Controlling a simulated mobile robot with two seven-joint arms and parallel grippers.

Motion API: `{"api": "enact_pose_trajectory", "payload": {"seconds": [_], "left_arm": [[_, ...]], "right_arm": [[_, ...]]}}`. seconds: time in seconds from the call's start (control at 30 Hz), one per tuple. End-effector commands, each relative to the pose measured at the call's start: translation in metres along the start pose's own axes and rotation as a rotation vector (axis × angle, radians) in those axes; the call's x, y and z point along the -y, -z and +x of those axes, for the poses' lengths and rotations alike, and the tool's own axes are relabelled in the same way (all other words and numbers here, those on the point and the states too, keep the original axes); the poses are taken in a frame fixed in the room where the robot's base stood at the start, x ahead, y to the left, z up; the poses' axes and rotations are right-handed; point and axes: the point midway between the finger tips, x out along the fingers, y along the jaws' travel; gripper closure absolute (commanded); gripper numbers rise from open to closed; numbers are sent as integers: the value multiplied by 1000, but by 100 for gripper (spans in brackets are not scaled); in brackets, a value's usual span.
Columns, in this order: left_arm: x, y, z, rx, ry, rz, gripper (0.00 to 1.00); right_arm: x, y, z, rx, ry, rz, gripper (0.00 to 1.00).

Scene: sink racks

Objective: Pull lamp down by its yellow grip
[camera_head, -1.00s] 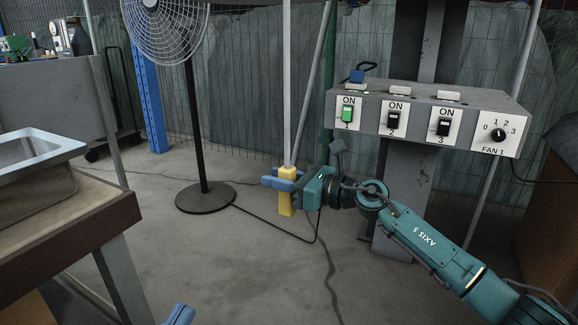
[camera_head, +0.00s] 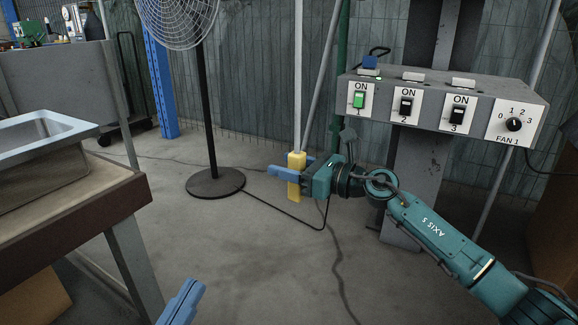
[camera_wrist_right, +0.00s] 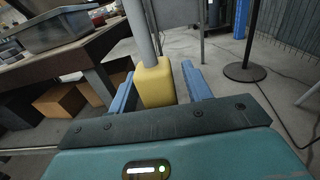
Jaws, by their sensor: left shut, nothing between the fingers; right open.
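The yellow grip (camera_head: 295,176) is a block at the lower end of a pale upright rod (camera_head: 299,75). The lamp itself is not seen in these frames. My right gripper (camera_head: 285,173) is at the grip, with its blue fingers reaching past it. In the right wrist view the yellow grip (camera_wrist_right: 155,84) stands upright between the two open fingers (camera_wrist_right: 160,88). A gap shows on its right side; the left finger is close to it, and I cannot tell whether they touch. My left gripper (camera_head: 182,303) shows only its blue fingertips at the bottom edge, shut and empty.
A grey switch box (camera_head: 440,100) on a post stands right of the grip, above my right arm. A fan stand (camera_head: 215,182) is behind left. A table (camera_head: 75,215) with a metal sink tray (camera_head: 45,135) is at left.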

Motion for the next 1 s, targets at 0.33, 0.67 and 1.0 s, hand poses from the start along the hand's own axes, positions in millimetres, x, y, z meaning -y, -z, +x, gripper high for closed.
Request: {"api": "enact_pose_trajectory", "payload": {"seconds": [0.33,0.67,1.0], "left_arm": [[-1,-1,-1,51,3,-30,100],[-11,-18,-14,160,13,-99,100],[-14,-24,-18,190,19,-119,100]], "right_arm": [[1,-1,-41,-2,4,0,51],[0,0,-110,-3,1,1,51],[0,0,-132,-1,-1,0,51]]}}
